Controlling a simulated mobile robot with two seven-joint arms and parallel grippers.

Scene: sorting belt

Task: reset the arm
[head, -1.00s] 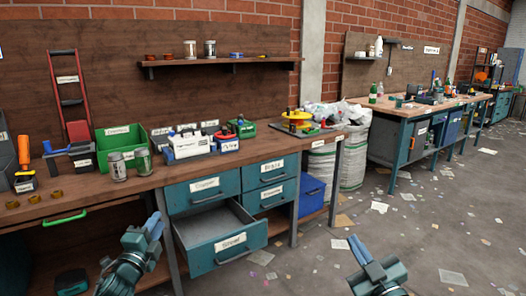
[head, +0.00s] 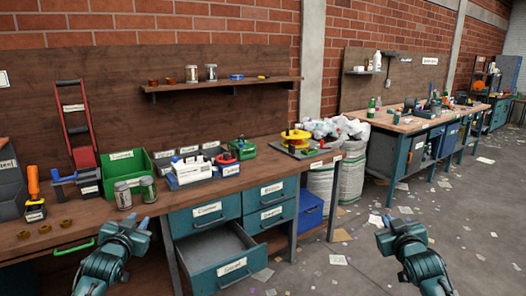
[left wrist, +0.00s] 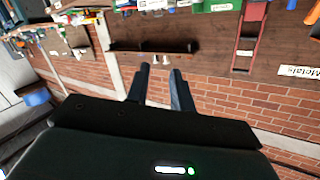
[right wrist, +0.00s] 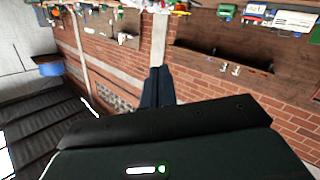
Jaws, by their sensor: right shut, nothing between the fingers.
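My left gripper (head: 136,223) is in front of the workbench, left of the open drawer. In the left wrist view its two fingers (left wrist: 160,82) stand apart with nothing between them. My right gripper (head: 384,230) is over the open floor, right of the bench. In the right wrist view its fingers (right wrist: 158,82) are together and hold nothing. Both wrist views show the wall and shelf upside down, beyond the fingers.
The workbench (head: 95,217) carries a green bin (head: 124,169), jars (head: 123,196) and a white caddy (head: 192,172). An open drawer (head: 233,268) juts out between my grippers. White sacks (head: 322,184) stand at the bench's right end.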

